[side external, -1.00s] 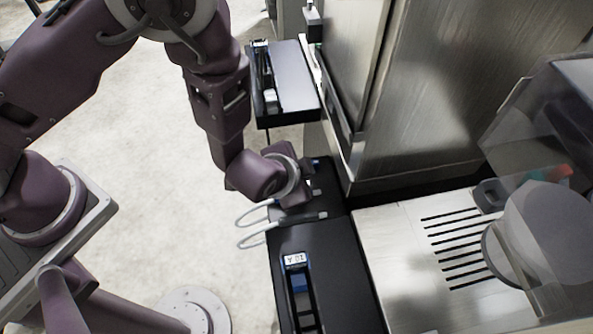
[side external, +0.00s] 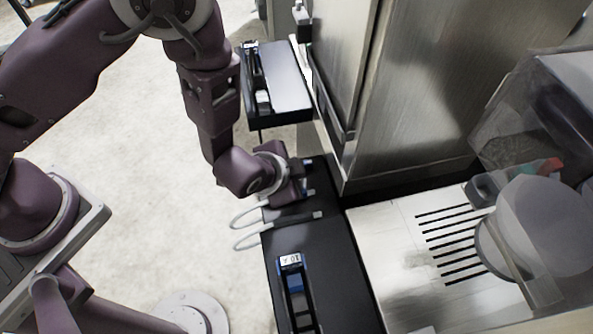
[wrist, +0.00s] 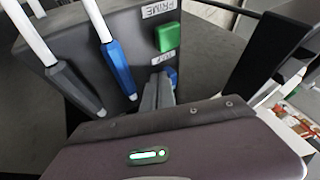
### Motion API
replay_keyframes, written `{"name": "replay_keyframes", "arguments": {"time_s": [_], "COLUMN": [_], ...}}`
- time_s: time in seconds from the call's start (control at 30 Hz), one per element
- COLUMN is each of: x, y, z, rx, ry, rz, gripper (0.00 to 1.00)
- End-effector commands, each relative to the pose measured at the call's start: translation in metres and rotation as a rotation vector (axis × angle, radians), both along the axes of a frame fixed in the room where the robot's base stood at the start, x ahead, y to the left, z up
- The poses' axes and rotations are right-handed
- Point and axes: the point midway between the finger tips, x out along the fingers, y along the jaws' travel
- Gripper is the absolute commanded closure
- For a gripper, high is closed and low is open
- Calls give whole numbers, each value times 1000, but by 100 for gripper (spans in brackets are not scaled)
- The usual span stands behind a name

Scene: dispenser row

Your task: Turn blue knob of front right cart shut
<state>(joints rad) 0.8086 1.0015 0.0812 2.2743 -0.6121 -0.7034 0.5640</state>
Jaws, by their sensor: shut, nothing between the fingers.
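The blue knob (wrist: 172,76) shows in the wrist view on the dark panel, below the green button and a small white label. It is partly hidden behind my fingers, so its angle cannot be read. My gripper (wrist: 158,90) has its grey fingers together, empty, at the knob's lower left; I cannot tell whether they touch it. In the side view my gripper (side external: 294,184) is over the far part of the black cart (side external: 330,255), with its fingertips mostly hidden.
A green button (wrist: 167,37) sits above the knob. A blue connector (wrist: 121,68) and a dark connector (wrist: 75,88) with white tubes stand left of my fingers. A steel cabinet (side external: 420,110) rises beside the cart; another black tray (side external: 290,80) lies beyond.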

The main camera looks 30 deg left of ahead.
Motion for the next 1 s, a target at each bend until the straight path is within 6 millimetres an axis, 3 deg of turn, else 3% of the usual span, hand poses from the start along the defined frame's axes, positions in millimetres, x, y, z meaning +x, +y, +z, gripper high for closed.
{"name": "replay_keyframes", "arguments": {"time_s": [0.6,1.0], "x": [0,5], "y": [9,23], "z": [0,0], "rx": [2,1], "ry": [1,-1], "rz": [-184,-178], "gripper": [100,100]}}
